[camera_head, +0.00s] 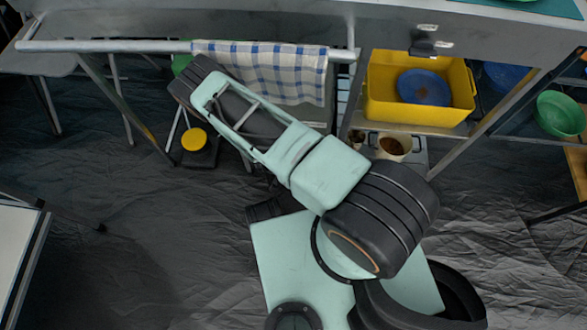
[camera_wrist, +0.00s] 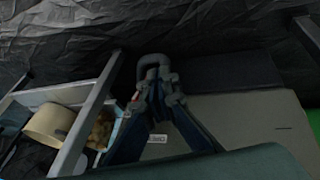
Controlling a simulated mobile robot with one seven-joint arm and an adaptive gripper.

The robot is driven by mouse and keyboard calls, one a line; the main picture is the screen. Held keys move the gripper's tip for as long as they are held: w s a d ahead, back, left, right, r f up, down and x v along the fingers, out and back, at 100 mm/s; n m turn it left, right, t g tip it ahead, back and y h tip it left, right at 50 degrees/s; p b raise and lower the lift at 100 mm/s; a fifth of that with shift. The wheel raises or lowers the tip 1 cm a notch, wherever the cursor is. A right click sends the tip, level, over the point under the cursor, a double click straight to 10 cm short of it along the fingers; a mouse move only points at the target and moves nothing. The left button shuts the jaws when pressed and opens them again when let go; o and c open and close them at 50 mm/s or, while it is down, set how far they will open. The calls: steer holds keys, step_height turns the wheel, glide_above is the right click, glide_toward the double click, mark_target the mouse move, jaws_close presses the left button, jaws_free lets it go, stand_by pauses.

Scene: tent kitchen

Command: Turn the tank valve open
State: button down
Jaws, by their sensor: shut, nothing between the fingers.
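No tank valve can be made out for certain in either view. In the head view a round yellow disc (camera_head: 194,139) sits on a dark base near the floor, left of my arm; I cannot tell whether it belongs to a tank. A green rounded thing (camera_head: 181,64) shows partly behind my arm and the hanging cloth. In the wrist view my gripper (camera_wrist: 153,66) is shut and empty, its fingertips together in front of dark, wrinkled ground. A small green patch (camera_wrist: 286,140) shows at the right. In the head view the fingers cannot be made out.
A checked cloth (camera_head: 290,70) hangs on a rail (camera_head: 110,46) close to my arm. A yellow bin (camera_head: 419,110) holding a blue plate stands on a shelf to the right. Table legs stand around. The wrist view shows a tape roll (camera_wrist: 48,123) at the left.

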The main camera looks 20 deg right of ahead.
steer(key=shift+w+d+b, duration=0.2)
steer(key=shift+b, duration=0.2)
steer(key=shift+f+b, duration=0.35)
steer(key=shift+b, duration=0.2)
steer(key=shift+f, duration=0.3)
stand_by(0.9)
